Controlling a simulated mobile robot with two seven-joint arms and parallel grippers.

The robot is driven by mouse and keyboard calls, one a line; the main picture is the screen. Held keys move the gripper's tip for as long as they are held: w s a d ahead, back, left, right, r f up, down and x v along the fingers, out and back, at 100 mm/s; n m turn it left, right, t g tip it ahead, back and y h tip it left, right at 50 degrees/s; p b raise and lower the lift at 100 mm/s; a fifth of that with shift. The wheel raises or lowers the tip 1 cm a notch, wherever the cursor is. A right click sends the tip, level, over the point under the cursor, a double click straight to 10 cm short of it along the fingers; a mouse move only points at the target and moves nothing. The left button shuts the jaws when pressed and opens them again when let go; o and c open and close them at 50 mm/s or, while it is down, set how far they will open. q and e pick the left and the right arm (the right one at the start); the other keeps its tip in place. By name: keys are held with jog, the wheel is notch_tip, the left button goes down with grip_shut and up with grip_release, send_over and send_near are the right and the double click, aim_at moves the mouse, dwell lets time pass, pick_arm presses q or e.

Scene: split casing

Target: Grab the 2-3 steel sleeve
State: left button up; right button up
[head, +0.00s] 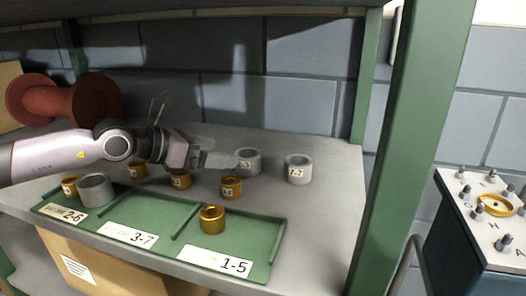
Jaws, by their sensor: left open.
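A grey steel sleeve (251,159) stands upright on the shelf right of my left gripper; its label is small and partly readable, perhaps ending in 3. A second steel sleeve (299,169) stands farther right, its label unclear. A third steel sleeve (97,190) is in the left part of the green tray. My left gripper (220,160) is open, its fingers pointing right towards the first sleeve, with no sleeve seen between them. I cannot tell whether they touch it. My right gripper is not in view.
Brass sleeves stand nearby: one (231,188) right of the gripper, one (181,180) below it, one (212,220) in the tray. The green tray (262,226) has labels 2-6, 3-7 and 1-5. A red spool (50,100) lies behind my arm. A green post (415,150) bounds the right.

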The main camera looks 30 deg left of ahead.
aim_at(242, 153)
pick_arm(q)
jog(key=shift+w, duration=0.5)
jog(key=shift+w+d+p, duration=0.2)
jog(key=shift+p, duration=0.15)
jog(key=shift+w+d+f, duration=0.15)
jog(key=shift+w+f, duration=0.1)
jog(key=shift+w, duration=0.15)
jog(key=shift+p+x, duration=0.7)
jog(key=shift+x, duration=0.2)
jog(key=x, duration=0.2)
jog(key=shift+w+d+p, duration=0.1)
jog(key=shift+w+p, duration=0.15)
jog(key=shift+p, duration=0.1)
jog(key=shift+w+d+f, duration=0.1)
jog(key=shift+w+f, duration=0.1)
jog(key=shift+w, duration=0.05)
jog(key=shift+w+d+f, duration=0.1)
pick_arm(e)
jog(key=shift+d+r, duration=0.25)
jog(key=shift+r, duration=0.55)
